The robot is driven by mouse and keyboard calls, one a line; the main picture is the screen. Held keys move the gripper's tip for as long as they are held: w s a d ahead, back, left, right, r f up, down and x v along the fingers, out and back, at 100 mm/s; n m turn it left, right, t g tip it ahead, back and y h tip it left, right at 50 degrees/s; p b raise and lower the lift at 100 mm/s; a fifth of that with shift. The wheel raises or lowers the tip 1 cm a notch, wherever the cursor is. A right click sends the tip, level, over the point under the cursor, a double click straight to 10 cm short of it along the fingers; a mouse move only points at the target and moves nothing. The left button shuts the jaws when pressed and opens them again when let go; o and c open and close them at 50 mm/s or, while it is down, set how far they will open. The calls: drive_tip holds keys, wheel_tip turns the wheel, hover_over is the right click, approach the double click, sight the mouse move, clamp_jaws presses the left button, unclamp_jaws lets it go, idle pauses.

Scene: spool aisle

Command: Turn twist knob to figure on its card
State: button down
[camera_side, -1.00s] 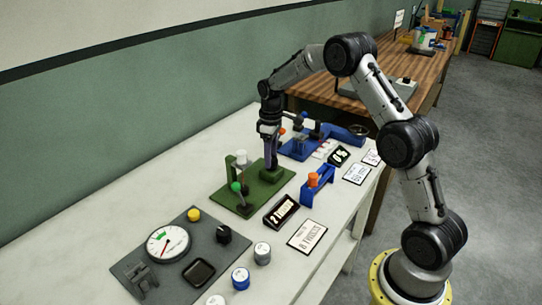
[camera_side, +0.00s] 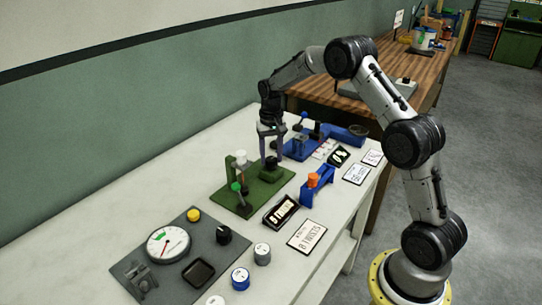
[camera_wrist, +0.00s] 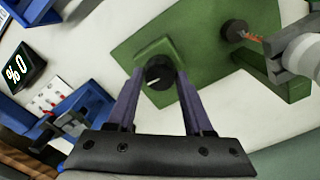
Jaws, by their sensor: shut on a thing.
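A small black twist knob (camera_wrist: 160,72) with a pale pointer line stands on a green block on the green plate (camera_side: 243,203). My gripper (camera_wrist: 159,76) points down with a purple finger on each side of the knob, shut on it. In the side view my gripper (camera_side: 270,160) stands at the plate's far end, and its fingers partly hide the knob. A black readout (camera_side: 281,212) with white characters lies beside the plate. A white card (camera_side: 307,235) in front of it carries dark text that seems to include an 8; neither reads surely.
A blue stand with an orange top (camera_side: 314,181) is to the right, a blue fixture (camera_side: 300,146) behind. A grey gauge panel (camera_side: 175,255) is at near left.

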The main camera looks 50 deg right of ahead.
sight(272, 159)
drive_tip(key=m, duration=0.4)
drive_tip(key=shift+m, duration=0.3)
drive_tip(key=m, duration=0.4)
drive_tip(key=shift+r+m, duration=0.1)
drive_tip(key=shift+m, duration=0.3)
drive_tip(key=shift+c, duration=1.4)
unclamp_jaws()
wheel_tip(272, 159, up, 14)
